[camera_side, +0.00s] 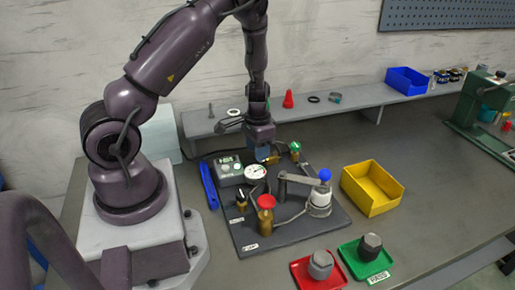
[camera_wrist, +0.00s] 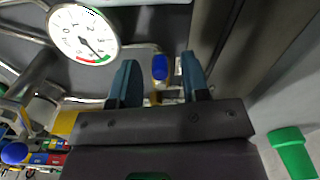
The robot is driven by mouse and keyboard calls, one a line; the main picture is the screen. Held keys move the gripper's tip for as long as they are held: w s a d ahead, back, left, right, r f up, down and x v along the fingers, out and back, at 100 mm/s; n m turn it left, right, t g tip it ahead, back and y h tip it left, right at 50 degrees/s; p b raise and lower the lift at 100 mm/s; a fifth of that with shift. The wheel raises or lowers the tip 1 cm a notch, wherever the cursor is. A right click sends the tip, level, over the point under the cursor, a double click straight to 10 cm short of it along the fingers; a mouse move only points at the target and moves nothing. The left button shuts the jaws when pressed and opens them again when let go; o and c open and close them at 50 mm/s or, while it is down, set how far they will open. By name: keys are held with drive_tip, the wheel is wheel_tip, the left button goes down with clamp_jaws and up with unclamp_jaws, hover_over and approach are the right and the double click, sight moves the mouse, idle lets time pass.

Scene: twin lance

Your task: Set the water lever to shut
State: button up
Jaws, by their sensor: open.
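A small blue-capped lever on a brass fitting (camera_wrist: 160,67), probably the water lever, shows between my fingertips in the wrist view. My gripper (camera_side: 263,154) points down over the back of the dark fixture plate (camera_side: 322,225) in the side view. In the wrist view my gripper (camera_wrist: 158,63) is open, with one blue-grey finger on each side of the lever. I cannot tell whether either finger touches it. In the side view my fingers mostly hide the lever, with some brass at their tips. Its setting and any label are not readable.
The pressure gauge (camera_side: 256,172) stands close to my fingers, also in the wrist view (camera_wrist: 83,34). Around it are a grey box (camera_side: 229,171), red-topped brass valve (camera_side: 267,203), green-topped fitting (camera_side: 295,147) and blue-ball arm (camera_side: 325,175). A yellow bin (camera_side: 360,194) stands right.

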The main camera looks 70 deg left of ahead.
clamp_jaws()
drive_tip(key=shift+d+n, duration=0.1)
drive_tip(key=shift+n, duration=0.2)
drive_tip(key=n, duration=0.1)
drive_tip(key=d+n, duration=0.1)
drive_tip(key=n, duration=0.2)
drive_tip(key=shift+w+d, duration=0.2)
drive_tip(key=shift+d, duration=0.05)
drive_tip(key=shift+w+d+n, duration=0.25)
drive_tip(key=shift+d+n, duration=0.1)
drive_tip(key=shift+n, duration=0.75)
drive_tip(key=shift+w+d+n, duration=0.2)
drive_tip(key=shift+d+n, duration=0.1)
drive_tip(key=shift+n, duration=0.8)
unclamp_jaws()
